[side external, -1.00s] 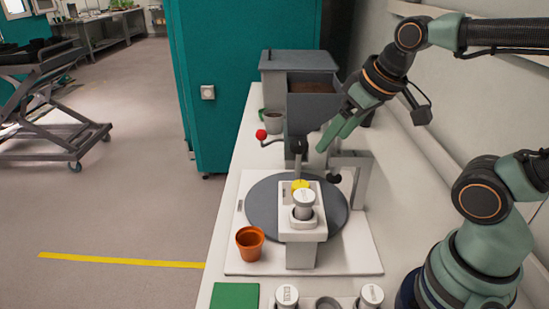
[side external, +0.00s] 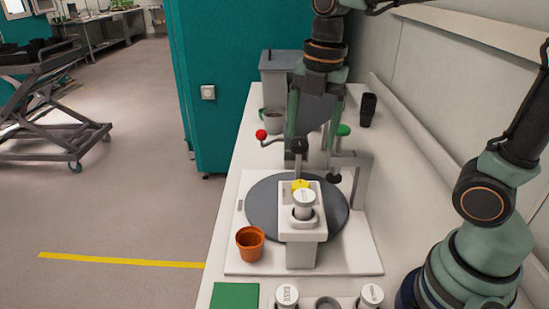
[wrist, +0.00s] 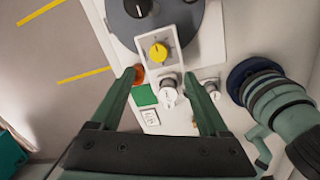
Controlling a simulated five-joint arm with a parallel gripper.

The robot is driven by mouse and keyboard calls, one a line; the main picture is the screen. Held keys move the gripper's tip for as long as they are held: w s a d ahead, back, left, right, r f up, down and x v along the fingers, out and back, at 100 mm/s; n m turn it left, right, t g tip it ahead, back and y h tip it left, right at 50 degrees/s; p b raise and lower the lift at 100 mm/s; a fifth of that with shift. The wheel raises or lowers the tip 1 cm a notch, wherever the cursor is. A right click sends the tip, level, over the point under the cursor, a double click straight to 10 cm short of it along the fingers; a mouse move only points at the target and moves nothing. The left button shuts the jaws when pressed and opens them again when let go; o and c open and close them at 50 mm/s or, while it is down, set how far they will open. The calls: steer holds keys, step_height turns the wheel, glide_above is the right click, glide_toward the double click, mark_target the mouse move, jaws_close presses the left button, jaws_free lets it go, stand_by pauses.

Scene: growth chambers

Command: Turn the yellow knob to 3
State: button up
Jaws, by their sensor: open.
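The yellow knob (side external: 300,184) sits on top of the white housing (side external: 301,256) over the grey turntable, partly hidden by a white cylinder in the side view. In the wrist view the yellow knob (wrist: 158,52) shows whole, with a dark pointer line; I cannot read the scale figures. My gripper (side external: 311,145) is open, fingers pointing down, above and apart from the knob. In the wrist view my gripper (wrist: 160,78) has nothing between its fingertips, and the knob appears beyond them, centred between the two fingers.
An orange pot (side external: 250,242) stands left of the housing. A white-topped cylinder (side external: 304,202) rises from it. A grey bracket (side external: 360,168), a red-ball lever (side external: 261,134) and a green ball (side external: 343,130) stand nearby. A black cup (side external: 368,108) is at the back right.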

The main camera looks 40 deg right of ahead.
mark_target(301, 184)
steer(key=f, duration=0.4)
steer(key=f+n, duration=0.1)
steer(key=f, duration=0.3)
steer(key=w+f+n, duration=0.1)
steer(key=f, duration=0.3)
steer(key=shift+a+f, duration=0.1)
steer(key=shift+a, duration=0.3)
steer(key=shift+c, duration=0.3)
jaws_close()
